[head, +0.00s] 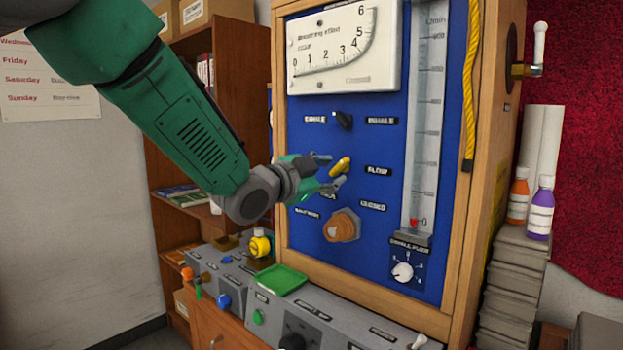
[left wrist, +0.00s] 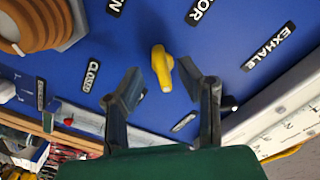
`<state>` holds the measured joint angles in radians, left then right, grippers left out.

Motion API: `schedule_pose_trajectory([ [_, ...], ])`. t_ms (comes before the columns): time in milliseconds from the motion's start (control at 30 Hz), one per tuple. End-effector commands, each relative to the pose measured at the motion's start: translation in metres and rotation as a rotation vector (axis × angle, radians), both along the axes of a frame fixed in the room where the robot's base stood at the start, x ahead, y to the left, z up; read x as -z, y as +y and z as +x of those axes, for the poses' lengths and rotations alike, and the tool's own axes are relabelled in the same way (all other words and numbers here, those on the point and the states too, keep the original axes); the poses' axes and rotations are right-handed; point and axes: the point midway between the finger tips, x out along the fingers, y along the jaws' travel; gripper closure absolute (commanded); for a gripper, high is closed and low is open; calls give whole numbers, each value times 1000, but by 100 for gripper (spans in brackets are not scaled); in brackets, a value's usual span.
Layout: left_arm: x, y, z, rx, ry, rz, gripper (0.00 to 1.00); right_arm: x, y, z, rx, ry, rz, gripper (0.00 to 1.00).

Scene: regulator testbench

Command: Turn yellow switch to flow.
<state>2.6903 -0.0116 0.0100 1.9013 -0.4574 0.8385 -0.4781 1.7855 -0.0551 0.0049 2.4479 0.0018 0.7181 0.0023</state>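The yellow switch (head: 340,167) sits on the blue panel (head: 395,230), left of the FLOW label (head: 378,171). It looks tilted, with its upper end to the right in the head view. My left gripper (head: 331,171) is open in front of the panel, with its fingertips close around the switch. In the left wrist view the yellow switch (left wrist: 162,70) shows in the gap between the open fingers (left wrist: 160,80). I see clear gaps on both sides, with no evident contact. The label left of the switch is partly hidden by my gripper in the head view. My right gripper is out of view.
A black switch (head: 342,120) is above the yellow one. An orange-brown knob (head: 341,226) is below it, with a CLOSED label (head: 372,206) beside it. A flow tube (head: 427,120) stands to the right. A lower console (head: 330,318) juts out below the panel.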

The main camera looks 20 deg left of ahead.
Motion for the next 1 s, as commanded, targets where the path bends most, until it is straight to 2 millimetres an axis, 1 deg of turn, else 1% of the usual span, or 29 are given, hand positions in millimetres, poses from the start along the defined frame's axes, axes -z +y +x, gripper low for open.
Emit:
schedule_pose_trajectory([
  [100, 0, 9, -24, -1, 3, -1, 68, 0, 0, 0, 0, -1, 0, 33],
  [300, 1, 23, -64, -1, 4, -1, 68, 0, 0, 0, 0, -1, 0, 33],
  [400, 2, 30, -78, -2, 6, 0, 68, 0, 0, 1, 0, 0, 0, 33],
  [500, 2, 33, -88, -1, 5, 0, 68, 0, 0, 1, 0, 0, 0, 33],
  [667, 4, 35, -94, 1, 7, 0, 68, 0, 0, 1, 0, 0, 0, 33],
  [1000, 3, 35, -94, 0, 6, 0, 68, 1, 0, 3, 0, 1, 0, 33],
])
